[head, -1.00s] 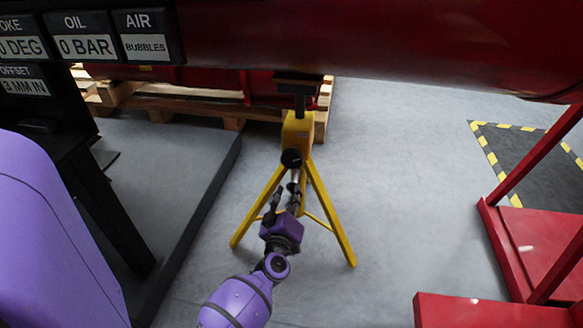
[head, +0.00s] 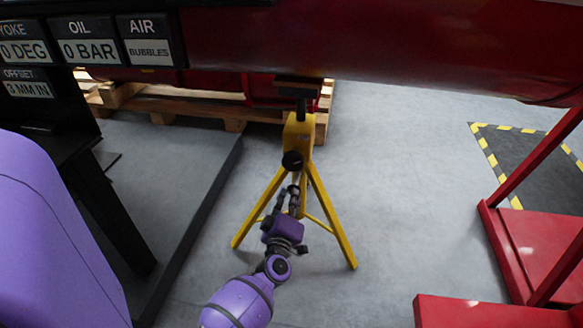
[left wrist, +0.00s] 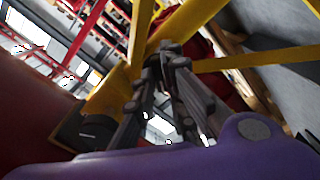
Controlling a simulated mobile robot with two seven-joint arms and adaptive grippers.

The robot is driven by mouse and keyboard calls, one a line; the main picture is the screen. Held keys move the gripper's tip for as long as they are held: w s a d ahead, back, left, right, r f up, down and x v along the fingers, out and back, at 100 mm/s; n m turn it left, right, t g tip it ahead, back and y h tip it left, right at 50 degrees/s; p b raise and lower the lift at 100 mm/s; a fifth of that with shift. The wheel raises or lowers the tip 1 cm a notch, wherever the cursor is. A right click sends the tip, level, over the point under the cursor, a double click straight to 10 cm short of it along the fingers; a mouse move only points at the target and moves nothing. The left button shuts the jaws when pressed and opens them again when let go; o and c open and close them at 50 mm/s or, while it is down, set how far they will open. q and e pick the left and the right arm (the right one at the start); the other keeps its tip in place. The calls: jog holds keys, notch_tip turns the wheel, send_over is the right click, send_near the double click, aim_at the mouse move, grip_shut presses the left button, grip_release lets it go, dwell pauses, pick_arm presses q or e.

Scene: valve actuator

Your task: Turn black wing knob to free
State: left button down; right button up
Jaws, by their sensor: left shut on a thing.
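A black round knob (head: 292,160) sits on the front of the yellow tripod stand (head: 299,132), under the red cylinder. My left gripper (head: 288,193) is just below the knob in the head view, in front of the tripod legs. In the left wrist view its fingers (left wrist: 172,52) converge by the yellow legs. A black round part (left wrist: 86,126), likely the same knob, shows clear of the fingers to their left. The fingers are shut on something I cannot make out. The knob's wings and its exact setting cannot be told. My right gripper is not in view.
The large red cylinder (head: 390,45) spans the top. A black panel post with OIL (head: 83,41) and AIR signs stands at left. A wooden pallet (head: 215,110) lies behind. A red frame (head: 520,245) stands at right. Grey floor (head: 400,190) is clear between.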

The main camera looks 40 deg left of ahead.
pick_arm(q)
jog(key=shift+n, duration=0.7)
jog(key=c, duration=1.8)
grip_release()
jog(key=v, duration=0.7)
jog(key=shift+s, duration=0.25)
jog(key=shift+d, duration=0.15)
